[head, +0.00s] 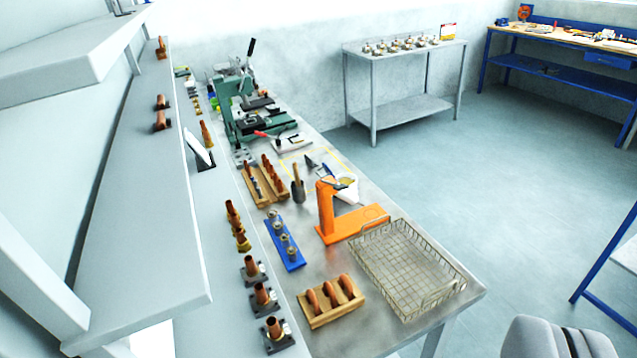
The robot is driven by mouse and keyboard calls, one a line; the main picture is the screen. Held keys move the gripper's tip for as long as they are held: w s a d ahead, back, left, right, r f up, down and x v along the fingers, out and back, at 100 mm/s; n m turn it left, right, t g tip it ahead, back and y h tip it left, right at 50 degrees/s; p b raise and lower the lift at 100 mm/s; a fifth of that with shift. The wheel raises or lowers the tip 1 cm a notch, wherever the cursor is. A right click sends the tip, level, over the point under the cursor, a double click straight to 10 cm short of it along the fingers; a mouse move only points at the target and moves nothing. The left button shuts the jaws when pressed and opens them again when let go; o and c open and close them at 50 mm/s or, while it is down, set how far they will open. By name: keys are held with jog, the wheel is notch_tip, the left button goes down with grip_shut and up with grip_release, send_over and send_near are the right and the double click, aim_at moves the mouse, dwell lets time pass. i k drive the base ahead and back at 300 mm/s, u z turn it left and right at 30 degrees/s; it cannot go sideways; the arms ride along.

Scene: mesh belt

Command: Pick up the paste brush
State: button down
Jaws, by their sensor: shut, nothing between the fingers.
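I cannot clearly make out a paste brush. One small upright item with a brown handle-like top and a grey lower part (298,190) stands mid-bench, left of the orange stand; it may be the brush, perhaps in a pot, but it is too small to tell. A dark, flat-bladed item (311,162) lies just behind it inside a yellow marked outline. My gripper's fingers do not show in this view, and nothing is seen touching the bench items.
An orange stand (328,212) and a wire basket (375,275) are to the right on the metal bench. A wooden rack (273,180), a blue holder (271,243) and a wooden block (318,318) stand close by. A grey shelf (130,200) overhangs at left. Floor is open at right.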

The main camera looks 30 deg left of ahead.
aim_at(297, 177)
jog(key=u, duration=0.05)
jog(key=k, duration=1.1)
jog(key=u, duration=0.65)
jog(key=i, duration=1)
jog(key=z, duration=0.1)
